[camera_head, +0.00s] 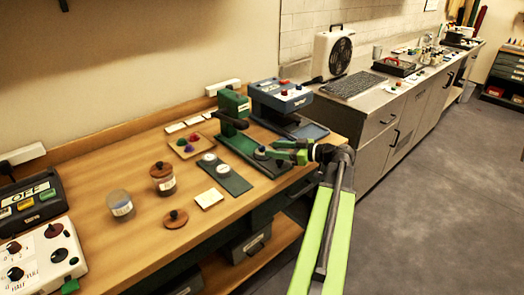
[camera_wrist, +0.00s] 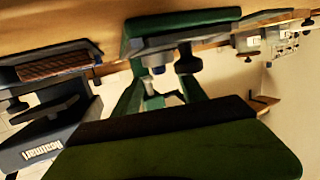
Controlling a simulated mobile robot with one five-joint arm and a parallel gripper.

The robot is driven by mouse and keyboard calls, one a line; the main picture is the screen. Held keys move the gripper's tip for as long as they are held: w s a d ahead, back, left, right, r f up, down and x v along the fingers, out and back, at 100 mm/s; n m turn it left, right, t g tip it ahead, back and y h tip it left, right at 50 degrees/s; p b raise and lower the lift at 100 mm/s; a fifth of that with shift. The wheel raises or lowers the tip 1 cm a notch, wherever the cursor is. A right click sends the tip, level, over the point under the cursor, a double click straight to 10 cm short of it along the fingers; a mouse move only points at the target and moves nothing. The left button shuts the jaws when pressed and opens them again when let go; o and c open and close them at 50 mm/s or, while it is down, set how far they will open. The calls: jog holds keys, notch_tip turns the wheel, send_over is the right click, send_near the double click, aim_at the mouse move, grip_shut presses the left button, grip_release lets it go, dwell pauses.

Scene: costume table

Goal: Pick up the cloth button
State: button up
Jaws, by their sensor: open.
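A small round pale-grey piece (camera_head: 260,153), possibly the cloth button, sits on the base of the green hand press (camera_head: 238,108). It is too small to identify for certain. My gripper (camera_head: 273,150) is open, just right of this piece, at the front of the press. I cannot tell whether it touches it. In the wrist view my gripper's green fingers (camera_wrist: 160,88) stand apart, reaching toward the green press (camera_wrist: 185,19). A small dark-blue round part (camera_wrist: 158,70) shows between them. My own green body hides much of the lower picture.
A blue-grey press (camera_head: 280,95) stands close right of the green one. A wooden tray with coloured pieces (camera_head: 187,146), a dark green mat with two pale discs (camera_head: 231,179), jars (camera_head: 163,184) and a wooden lid (camera_head: 175,218) lie to the left. Open floor is right.

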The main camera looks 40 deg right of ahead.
aim_at(265, 148)
jog(key=x, duration=0.4)
jog(key=shift+s+d, duration=0.1)
grip_shut()
